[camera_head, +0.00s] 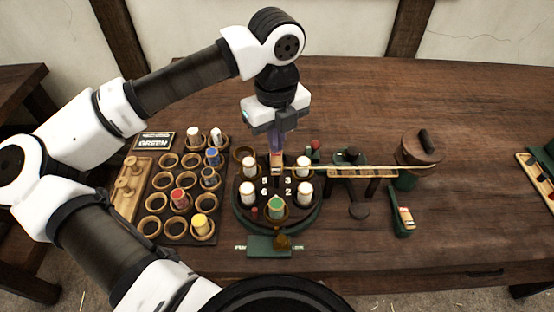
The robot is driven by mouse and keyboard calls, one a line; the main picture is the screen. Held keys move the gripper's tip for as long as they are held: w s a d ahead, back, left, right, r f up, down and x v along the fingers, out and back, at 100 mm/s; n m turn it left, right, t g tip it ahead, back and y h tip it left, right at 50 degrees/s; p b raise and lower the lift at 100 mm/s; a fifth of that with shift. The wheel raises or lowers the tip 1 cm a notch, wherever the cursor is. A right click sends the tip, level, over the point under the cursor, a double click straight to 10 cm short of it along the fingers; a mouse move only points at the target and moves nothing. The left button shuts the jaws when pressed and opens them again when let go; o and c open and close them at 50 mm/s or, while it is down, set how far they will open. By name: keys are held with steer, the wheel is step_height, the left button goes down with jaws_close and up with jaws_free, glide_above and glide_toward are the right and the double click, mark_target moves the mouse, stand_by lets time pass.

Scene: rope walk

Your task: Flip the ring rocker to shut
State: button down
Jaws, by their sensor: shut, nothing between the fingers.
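A round dark green ring base (240,213) stands on the table at the middle of the view. White bobbins stand on it beside painted numbers, and a green-topped bobbin (275,204) stands at its front. A green plate (262,246) with pale lettering too small to read lies at the front of the base. A small brass-coloured lever (282,241), which looks like the ring rocker, sits at its right; I cannot tell which way it is tipped. My gripper (276,148) is shut and empty, pointing down above the back of the ring base, apart from the lever.
A dark rack (204,240) of wooden cups with coloured bobbins stands on the left, beside a wooden peg board (129,204). The table's right side is mostly clear.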

steer(key=shift+f+b, duration=0.75)
steer(key=shift+r, duration=0.1)
step_height(320, 180, up, 8)
steer(key=p, duration=0.4)
stand_by(0.5)
steer(key=shift+s, duration=0.1)
stand_by(0.4)
